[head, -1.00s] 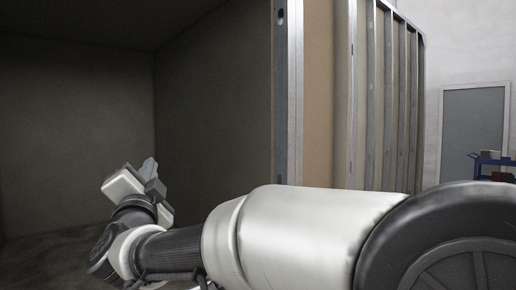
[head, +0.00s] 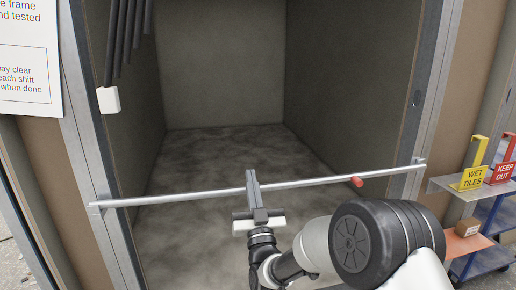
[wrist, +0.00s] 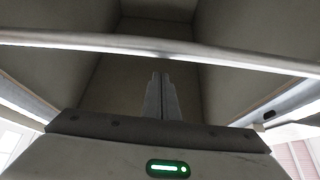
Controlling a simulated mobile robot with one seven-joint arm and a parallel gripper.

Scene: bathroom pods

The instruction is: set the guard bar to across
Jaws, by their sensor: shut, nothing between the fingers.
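The guard bar (head: 205,192) is a thin silver rail with a red grip (head: 356,181). It spans the pod's opening, nearly level, from the left post to the right post, and its ends show at both posts. My gripper (head: 251,174) is shut and empty; its fingers overlap the middle of the bar in the head view. In the wrist view the bar (wrist: 90,40) crosses above the tips of my closed fingers (wrist: 161,80), with a gap between them in the picture. I cannot tell whether they touch.
Metal posts (head: 424,95) frame the empty grey pod (head: 222,70). A white block (head: 108,99) hangs below dark rods at upper left. A notice (head: 22,60) is on the left wall. A blue cart (head: 487,258) with a yellow sign (head: 473,177) and a box stands at right.

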